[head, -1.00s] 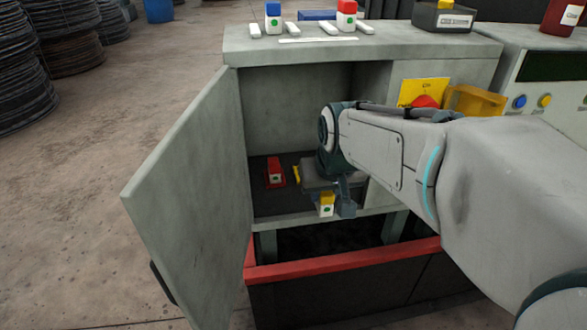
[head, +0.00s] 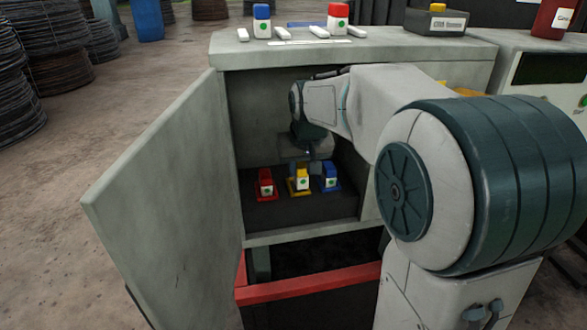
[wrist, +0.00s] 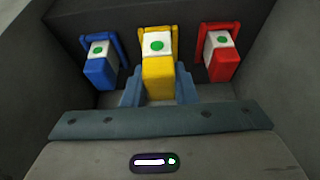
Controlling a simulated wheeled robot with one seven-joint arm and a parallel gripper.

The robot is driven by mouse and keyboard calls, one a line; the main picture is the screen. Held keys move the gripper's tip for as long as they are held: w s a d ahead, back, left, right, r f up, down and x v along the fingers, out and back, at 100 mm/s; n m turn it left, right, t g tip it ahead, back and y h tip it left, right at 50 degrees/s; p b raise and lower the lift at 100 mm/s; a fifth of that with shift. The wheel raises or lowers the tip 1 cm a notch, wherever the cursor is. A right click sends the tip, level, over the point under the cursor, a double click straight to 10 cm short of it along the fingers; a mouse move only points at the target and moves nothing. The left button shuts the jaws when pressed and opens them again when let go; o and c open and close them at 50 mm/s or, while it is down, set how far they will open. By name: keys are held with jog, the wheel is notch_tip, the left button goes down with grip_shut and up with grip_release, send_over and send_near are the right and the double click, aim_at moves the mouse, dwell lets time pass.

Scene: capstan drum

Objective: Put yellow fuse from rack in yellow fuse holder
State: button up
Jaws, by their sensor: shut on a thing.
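The yellow fuse (head: 302,183), with a white end and a green dot, is upright inside the cabinet at the yellow fuse holder (head: 291,187). In the wrist view the yellow fuse (wrist: 158,75) sits between the arms of the yellow holder (wrist: 175,38), in line with its neighbours. I cannot tell if it is fully seated. My gripper (head: 309,163) reaches into the cabinet from above and behind the fuse. In the wrist view the gripper (wrist: 158,90) has its bluish fingers shut on the fuse's two sides.
A red fuse (head: 265,184) and a blue fuse (head: 329,178) stand in holders either side. The cabinet door (head: 155,205) is open at left. Side walls are close. A blue-and-white fuse (head: 262,22) and a red-and-white one (head: 338,18) stand on top, among white strips.

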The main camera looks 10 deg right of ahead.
aim_at(298, 172)
jog(key=shift+w, duration=1.4)
jog(key=shift+w+f+b, duration=0.2)
jog(key=shift+f+b, duration=0.75)
jog(key=shift+f, duration=0.75)
jog(key=shift+f, duration=0.1)
jog(key=o, duration=1)
jog(key=shift+f, duration=0.1)
jog(key=p+v, duration=0.1)
jog(key=v, duration=0.3)
jog(key=s+f+g, duration=0.1)
jog(key=s+f, duration=0.2)
jog(key=s, duration=0.5)
jog(key=s+f+g+p, duration=0.1)
jog(key=s+f, duration=0.2)
jog(key=s, duration=0.6)
jog(key=s+f+g, duration=0.1)
jog(key=s+f, duration=0.1)
jog(key=s, duration=0.7)
jog(key=shift+a+f, duration=0.15)
jog(key=shift+f, duration=0.25)
